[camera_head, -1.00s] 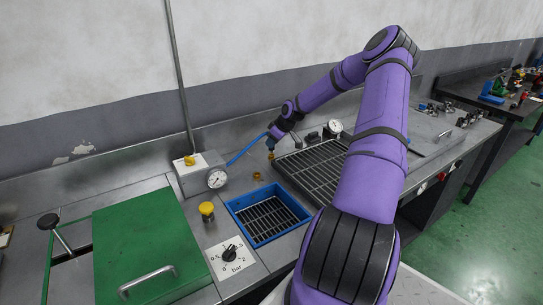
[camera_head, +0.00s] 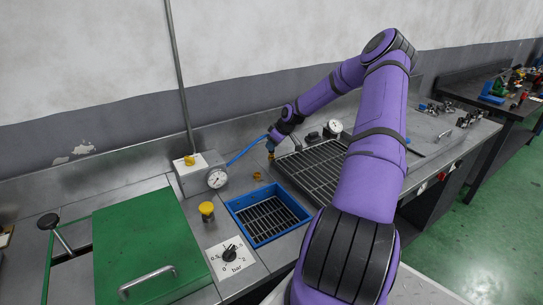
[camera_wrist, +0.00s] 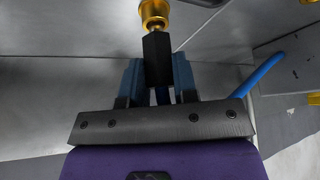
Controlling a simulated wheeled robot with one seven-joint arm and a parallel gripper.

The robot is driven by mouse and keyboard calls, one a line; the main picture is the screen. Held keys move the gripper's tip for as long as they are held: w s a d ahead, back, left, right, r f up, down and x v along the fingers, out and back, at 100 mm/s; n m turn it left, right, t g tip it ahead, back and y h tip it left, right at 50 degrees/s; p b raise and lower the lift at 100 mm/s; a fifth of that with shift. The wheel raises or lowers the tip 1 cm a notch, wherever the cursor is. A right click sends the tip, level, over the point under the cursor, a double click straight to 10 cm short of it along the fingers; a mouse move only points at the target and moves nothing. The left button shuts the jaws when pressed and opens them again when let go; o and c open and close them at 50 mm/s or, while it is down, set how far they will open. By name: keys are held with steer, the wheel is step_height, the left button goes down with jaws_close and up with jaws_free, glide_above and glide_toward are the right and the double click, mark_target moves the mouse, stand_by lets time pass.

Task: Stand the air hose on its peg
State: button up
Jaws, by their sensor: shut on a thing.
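My gripper (camera_head: 271,143) is above the steel bench at the back, between the gauge box and the large grate. In the wrist view its two blue fingers (camera_wrist: 157,78) are shut on the black end piece (camera_wrist: 157,52) of the air hose. A brass fitting (camera_wrist: 154,14) sits at that end piece's far end. The blue hose (camera_head: 245,152) runs from the gauge box up to my gripper; it also shows in the wrist view (camera_wrist: 262,75). A small brass piece (camera_head: 257,176), perhaps the peg, stands on the bench left of and nearer than my gripper. Contact under the fitting cannot be told.
The gauge box (camera_head: 195,174) stands left of the hose. A blue-rimmed tray (camera_head: 240,222) lies in front, with a yellow knob (camera_head: 207,209) beside it. The large grate (camera_head: 317,172) is to the right. A green lid (camera_head: 145,245) covers the left.

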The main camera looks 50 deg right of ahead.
steer(key=shift+f, duration=0.6)
stand_by(0.7)
steer(key=o, duration=1)
steer(key=v, duration=1)
steer(key=shift+s+r, duration=0.2)
steer(key=shift+r, duration=0.1)
